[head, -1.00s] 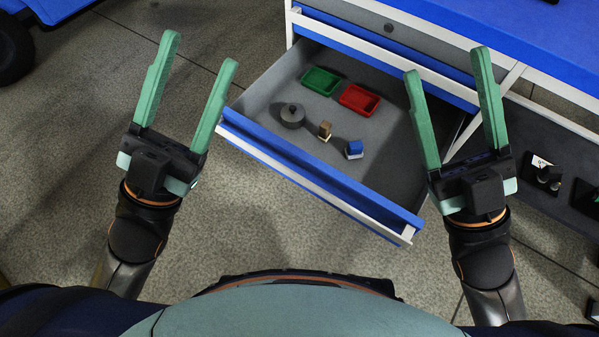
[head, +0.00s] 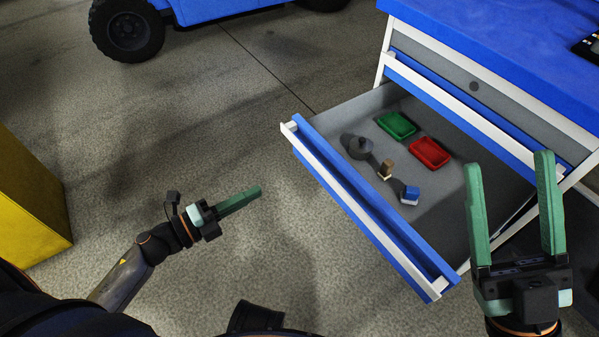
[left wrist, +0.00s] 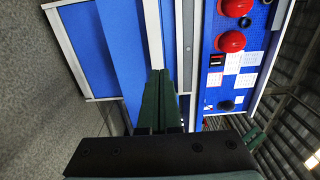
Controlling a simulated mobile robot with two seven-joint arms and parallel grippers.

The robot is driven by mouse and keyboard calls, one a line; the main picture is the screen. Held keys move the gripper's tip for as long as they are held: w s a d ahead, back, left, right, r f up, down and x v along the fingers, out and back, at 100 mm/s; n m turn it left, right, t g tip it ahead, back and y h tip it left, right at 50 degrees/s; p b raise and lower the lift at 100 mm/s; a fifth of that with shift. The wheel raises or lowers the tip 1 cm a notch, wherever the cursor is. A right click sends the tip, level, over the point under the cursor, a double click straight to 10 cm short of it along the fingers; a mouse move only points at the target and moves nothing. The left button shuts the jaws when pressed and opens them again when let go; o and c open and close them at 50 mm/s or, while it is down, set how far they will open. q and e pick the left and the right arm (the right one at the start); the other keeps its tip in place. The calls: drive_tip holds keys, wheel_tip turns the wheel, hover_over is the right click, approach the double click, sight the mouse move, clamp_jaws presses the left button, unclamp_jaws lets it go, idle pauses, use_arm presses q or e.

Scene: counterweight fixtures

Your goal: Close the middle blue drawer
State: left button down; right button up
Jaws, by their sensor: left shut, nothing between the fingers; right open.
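The middle blue drawer (head: 375,215) is pulled out of the cabinet. Its blue front with a pale handle strip faces me in the head view. Inside lie a green tray (head: 397,125), a red tray (head: 430,153), a dark round weight (head: 358,147) and small blocks, one blue and white (head: 410,195). My left gripper (head: 258,190) is shut and empty, apart from the drawer front, to its left. In the left wrist view its green fingers (left wrist: 161,100) point toward blue cabinet surfaces. My right gripper (head: 512,165) is open and empty, overlapping the drawer's right side in the picture.
The cabinet has a blue top (head: 500,55) and another drawer front (head: 480,85) above the open one. A yellow box (head: 30,205) stands at the left. A blue wheeled vehicle (head: 130,28) is at the back. The floor before the drawer is clear.

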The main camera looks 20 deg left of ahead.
sight(314, 160)
use_arm(q)
drive_tip(key=b+x, duration=0.2)
drive_tip(key=x, duration=1.1)
drive_tip(key=shift+w+d+r, duration=0.1)
drive_tip(key=shift+w+d, duration=0.1)
use_arm(e)
wheel_tip(314, 160, down, 2)
drive_tip(key=shift+w+a+f, duration=0.15)
drive_tip(key=shift+f, duration=0.1)
use_arm(q)
drive_tip(key=shift+w, duration=0.1)
